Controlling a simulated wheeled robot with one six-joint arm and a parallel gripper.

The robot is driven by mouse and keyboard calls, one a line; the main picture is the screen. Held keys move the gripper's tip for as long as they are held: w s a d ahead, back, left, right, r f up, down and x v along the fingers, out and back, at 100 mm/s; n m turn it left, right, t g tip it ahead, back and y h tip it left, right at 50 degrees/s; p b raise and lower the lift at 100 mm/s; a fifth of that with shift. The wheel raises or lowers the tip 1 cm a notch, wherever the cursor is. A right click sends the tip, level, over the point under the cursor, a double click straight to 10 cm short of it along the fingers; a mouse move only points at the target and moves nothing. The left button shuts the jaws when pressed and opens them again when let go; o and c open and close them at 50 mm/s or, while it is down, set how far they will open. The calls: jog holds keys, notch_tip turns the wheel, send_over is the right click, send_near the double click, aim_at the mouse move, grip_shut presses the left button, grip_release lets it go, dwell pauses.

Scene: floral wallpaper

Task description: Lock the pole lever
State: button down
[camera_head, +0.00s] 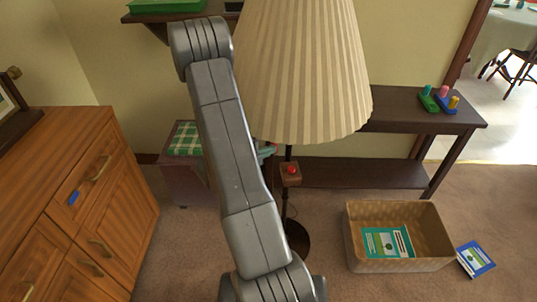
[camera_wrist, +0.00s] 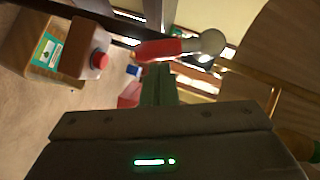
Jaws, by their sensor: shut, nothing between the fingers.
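A floor lamp with a pleated cream shade (camera_head: 305,70) stands in the middle of the head view, on a dark pole (camera_head: 286,200). A small brown box with a red button (camera_head: 291,172) sits on the pole; it also shows in the wrist view (camera_wrist: 88,48). In the wrist view a lever with a red handle (camera_wrist: 158,49) and a round silver end (camera_wrist: 208,42) lies roughly level across the picture. My gripper (camera_wrist: 158,70) is shut and empty, its tips just below the red handle in the picture. I cannot tell if they touch it. My arm hides most of this area in the head view.
A wooden cabinet (camera_head: 75,190) stands at the left. A dark shelf table (camera_head: 400,123) stands behind the lamp. A wicker basket (camera_head: 400,265) with a book in it and a blue book (camera_head: 476,258) lie on the carpet at the right.

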jog(key=w+m+b, duration=0.1)
jog(key=f+m+t+h+b, duration=0.1)
jog(key=w+f+m+t+b, duration=0.1)
jog(key=m+b, duration=0.1)
jog(key=shift+w+a+f+h, duration=0.2)
jog(key=shift+w+a+h, duration=0.1)
jog(key=shift+w, duration=0.05)
jog(key=shift+w+f, duration=0.1)
jog(key=shift+w, duration=0.05)
dwell(0.5)
jog(key=s+d+p+v, duration=0.1)
jog(key=s+d+v, duration=0.1)
jog(key=v, duration=1)
jog(key=shift+s+a, duration=0.2)
jog(key=shift+s, duration=0.2)
